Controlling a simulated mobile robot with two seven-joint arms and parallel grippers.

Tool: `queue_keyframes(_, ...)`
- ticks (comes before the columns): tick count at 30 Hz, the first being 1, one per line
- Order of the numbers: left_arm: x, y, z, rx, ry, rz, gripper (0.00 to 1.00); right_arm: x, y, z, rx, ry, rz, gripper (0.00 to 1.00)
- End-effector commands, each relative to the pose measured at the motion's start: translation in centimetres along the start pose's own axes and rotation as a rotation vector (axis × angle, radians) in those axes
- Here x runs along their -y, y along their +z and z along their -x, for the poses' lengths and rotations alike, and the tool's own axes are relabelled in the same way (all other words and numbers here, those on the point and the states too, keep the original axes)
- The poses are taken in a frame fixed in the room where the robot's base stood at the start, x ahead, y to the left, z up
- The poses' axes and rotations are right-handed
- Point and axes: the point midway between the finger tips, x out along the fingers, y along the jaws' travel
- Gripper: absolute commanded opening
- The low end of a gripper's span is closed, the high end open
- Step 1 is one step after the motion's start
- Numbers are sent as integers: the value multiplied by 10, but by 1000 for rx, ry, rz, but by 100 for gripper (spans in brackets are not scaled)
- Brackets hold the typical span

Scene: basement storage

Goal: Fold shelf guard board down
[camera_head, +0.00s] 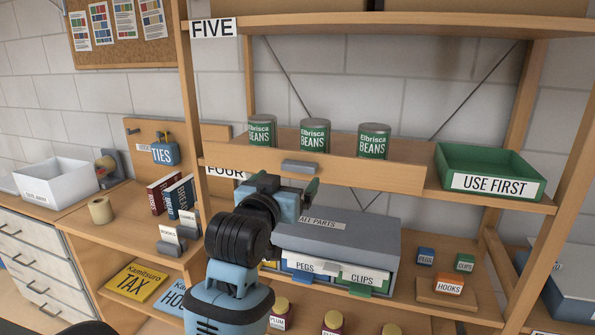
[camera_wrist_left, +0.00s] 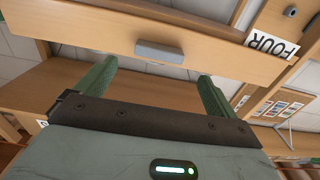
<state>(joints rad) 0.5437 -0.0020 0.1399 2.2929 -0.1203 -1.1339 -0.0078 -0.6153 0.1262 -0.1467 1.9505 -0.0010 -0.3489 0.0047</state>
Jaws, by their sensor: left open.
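The shelf guard board (camera_head: 375,174) is a wooden board standing upright along the front edge of shelf FOUR, with a grey handle (camera_head: 300,167) on its face. In the left wrist view the board (camera_wrist_left: 85,28) crosses the top and the handle (camera_wrist_left: 160,50) lies just beyond the fingertips. My left gripper (camera_head: 290,186) is open and empty, just below and in front of the handle, with its green fingers (camera_wrist_left: 157,70) spread to either side of it. I see no contact with the handle. My right gripper is not in view.
Cans of beans (camera_head: 314,137) stand behind the board, and a green USE FIRST bin (camera_head: 492,182) sits to its right. Below are a grey ALL PARTS box (camera_head: 345,232) and small PEGS, CLIPS and HOOKS blocks. A wooden post (camera_head: 188,100) stands at the left.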

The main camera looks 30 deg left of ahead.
Motion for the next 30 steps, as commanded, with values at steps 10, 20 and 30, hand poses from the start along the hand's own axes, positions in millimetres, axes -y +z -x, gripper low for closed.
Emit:
queue_keyframes(10,0,0,-49,0,0,1,95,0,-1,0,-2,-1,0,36)
queue_keyframes(20,0,0,-69,-1,0,1,95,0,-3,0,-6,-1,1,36)
queue_keyframes(30,0,0,-69,-1,0,0,81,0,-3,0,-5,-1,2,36)
